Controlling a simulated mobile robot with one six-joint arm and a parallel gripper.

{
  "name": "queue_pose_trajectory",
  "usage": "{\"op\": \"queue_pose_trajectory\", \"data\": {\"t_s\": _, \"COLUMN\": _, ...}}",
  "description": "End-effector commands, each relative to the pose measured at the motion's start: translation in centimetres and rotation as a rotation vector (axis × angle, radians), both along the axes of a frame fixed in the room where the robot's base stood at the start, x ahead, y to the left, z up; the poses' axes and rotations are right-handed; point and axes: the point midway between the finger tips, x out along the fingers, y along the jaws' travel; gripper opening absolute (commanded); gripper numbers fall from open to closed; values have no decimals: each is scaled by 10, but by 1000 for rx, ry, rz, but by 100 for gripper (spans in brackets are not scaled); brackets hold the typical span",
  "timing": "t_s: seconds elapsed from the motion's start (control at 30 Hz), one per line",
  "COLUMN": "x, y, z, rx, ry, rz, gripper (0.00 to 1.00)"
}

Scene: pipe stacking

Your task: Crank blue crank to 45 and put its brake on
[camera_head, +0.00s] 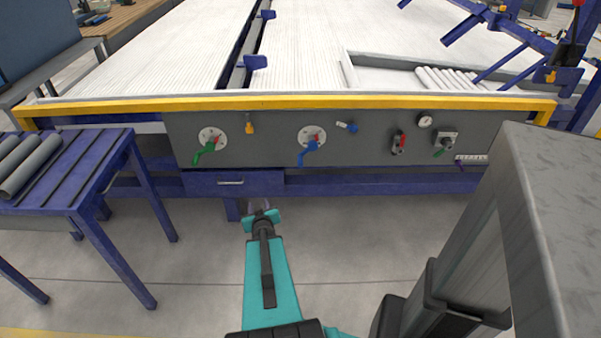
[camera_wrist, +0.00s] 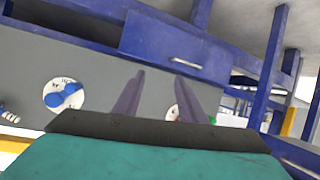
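The blue crank (camera_head: 309,148) sits on a round white dial (camera_head: 313,131) in the middle of the grey panel, its handle pointing down and left. In the wrist view the blue crank (camera_wrist: 64,96) shows at the left. A small blue lever with a white base (camera_head: 348,127), perhaps its brake, is up and right of the dial. It seems to show at the wrist view's left edge (camera_wrist: 9,115). My gripper (camera_head: 262,208) is below and left of the blue crank, apart from the panel. In the wrist view its two fingers (camera_wrist: 158,80) are spread with nothing between them.
A green crank (camera_head: 205,150) on its own dial and a yellow lever (camera_head: 249,125) are left on the panel. A red-handled switch (camera_head: 399,142) and a gauge (camera_head: 424,120) are right. A blue drawer (camera_head: 231,181) is below. A blue table (camera_head: 75,175) with pipes stands left.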

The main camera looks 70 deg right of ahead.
Motion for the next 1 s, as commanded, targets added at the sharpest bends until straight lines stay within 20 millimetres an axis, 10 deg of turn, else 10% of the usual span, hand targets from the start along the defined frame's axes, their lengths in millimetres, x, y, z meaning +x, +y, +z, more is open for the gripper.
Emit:
{"op": "queue_pose_trajectory", "data": {"t_s": 0.5, "x": -126, "y": -97, "z": 46, "rx": -355, "ry": -159, "rz": -180, "gripper": 37}}
{"op": "queue_pose_trajectory", "data": {"t_s": 1.0, "x": -138, "y": -102, "z": 55, "rx": -389, "ry": -170, "rz": -192, "gripper": 37}}
